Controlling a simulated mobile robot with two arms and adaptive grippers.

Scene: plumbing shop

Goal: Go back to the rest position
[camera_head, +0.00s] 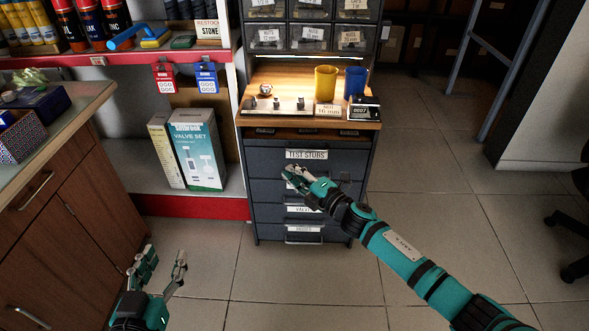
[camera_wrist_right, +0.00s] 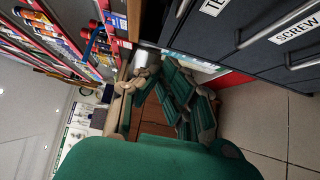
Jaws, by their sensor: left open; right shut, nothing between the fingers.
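My left gripper (camera_head: 165,258) is open and empty at the lower left of the head view, above the tiled floor beside the wooden counter. My right gripper (camera_head: 287,173) is shut with nothing in it. In the head view it overlaps the dark drawer cabinet (camera_head: 265,190), just below the "TEST STUBS" label (camera_head: 306,155). Whether it touches the cabinet front cannot be told. My right arm reaches in from the lower right. In the right wrist view the gripper (camera_wrist_right: 165,75) is beside the drawer fronts (camera_wrist_right: 235,30). The drawers look closed.
A yellow cup (camera_head: 325,84) and a blue cup (camera_head: 355,82) stand on the cabinet's wooden top (camera_head: 285,75). The wooden counter (camera_head: 75,215) borders the left side. A valve set box (camera_head: 197,150) stands on the low shelf.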

